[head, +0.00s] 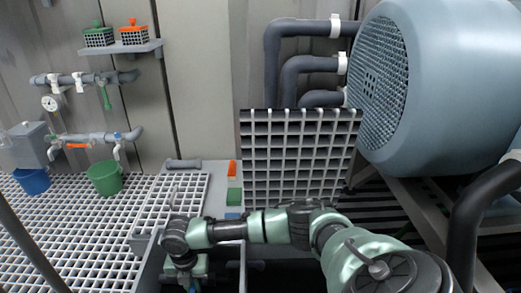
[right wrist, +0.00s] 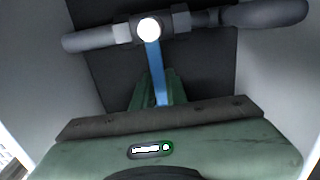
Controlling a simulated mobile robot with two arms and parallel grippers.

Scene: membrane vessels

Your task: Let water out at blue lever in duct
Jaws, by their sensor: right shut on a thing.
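In the right wrist view the blue lever (right wrist: 154,70) runs from a valve (right wrist: 149,28) on a grey pipe (right wrist: 262,14) down between my green fingers. It stands roughly crosswise to the pipe. Dark and pale duct walls (right wrist: 276,70) surround it. My right gripper (right wrist: 158,96) is shut on the lever; the fingertips are partly hidden behind the gripper's body. In the head view my right arm reaches left across the duct opening and the gripper points down at the bottom edge. No water shows. My left gripper is not in view.
A white grating panel (head: 300,160) stands upright beside my arm. Floor grating (head: 60,225) covers the left. A green bucket (head: 106,178) and a blue bucket (head: 32,181) sit under wall pipes. A large blue-grey motor housing (head: 450,80) fills the right.

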